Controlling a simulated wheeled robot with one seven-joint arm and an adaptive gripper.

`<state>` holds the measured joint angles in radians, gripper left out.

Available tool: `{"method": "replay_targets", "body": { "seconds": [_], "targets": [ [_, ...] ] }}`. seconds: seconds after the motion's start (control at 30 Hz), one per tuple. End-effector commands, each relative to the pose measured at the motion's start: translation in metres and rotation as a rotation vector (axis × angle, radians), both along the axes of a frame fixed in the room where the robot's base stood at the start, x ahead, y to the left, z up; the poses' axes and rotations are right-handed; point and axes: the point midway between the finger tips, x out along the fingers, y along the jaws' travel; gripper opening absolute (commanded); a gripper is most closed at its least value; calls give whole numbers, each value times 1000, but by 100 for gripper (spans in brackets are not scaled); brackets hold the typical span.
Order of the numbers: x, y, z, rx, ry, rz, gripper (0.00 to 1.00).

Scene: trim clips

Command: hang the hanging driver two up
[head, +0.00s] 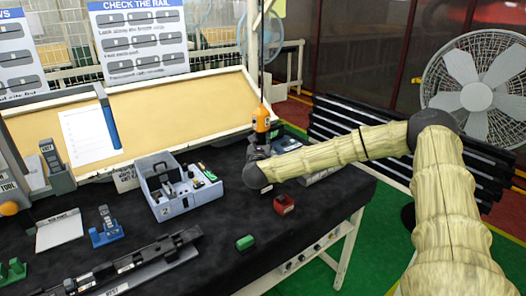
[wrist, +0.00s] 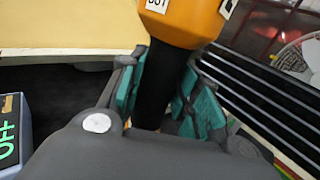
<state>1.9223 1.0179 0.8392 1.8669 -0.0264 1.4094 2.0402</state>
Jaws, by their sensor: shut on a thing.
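An orange driver (head: 261,118) with a black lower part hangs upright below a dark cord or rod at the back right of the black-covered table. It also shows in the wrist view, with its orange body (wrist: 185,20) at the top and its black shaft (wrist: 158,85) below. My gripper (head: 258,150) is at the driver's lower part, partly hidden by my own wrist. In the wrist view, the teal-padded fingers of my gripper (wrist: 165,95) stand on either side of the black shaft and are shut on it. The driver's lower end is hidden.
A grey compartment box (head: 190,203) stands mid-table. A black rail (head: 130,264) lies in front. A tan board (head: 185,98) stands behind; black slats (head: 345,135) and a fan (head: 476,95) are at right.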

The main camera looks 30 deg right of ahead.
Motion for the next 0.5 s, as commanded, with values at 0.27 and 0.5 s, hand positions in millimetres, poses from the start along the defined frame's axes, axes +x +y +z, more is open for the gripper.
{"method": "replay_targets", "body": {
  "seconds": [0.27, 0.5],
  "targets": [
    [-1, -5, 50, 3, -1, -4, 0],
    [-1, -4, 92, 2, 0, -2, 0]
  ]
}}
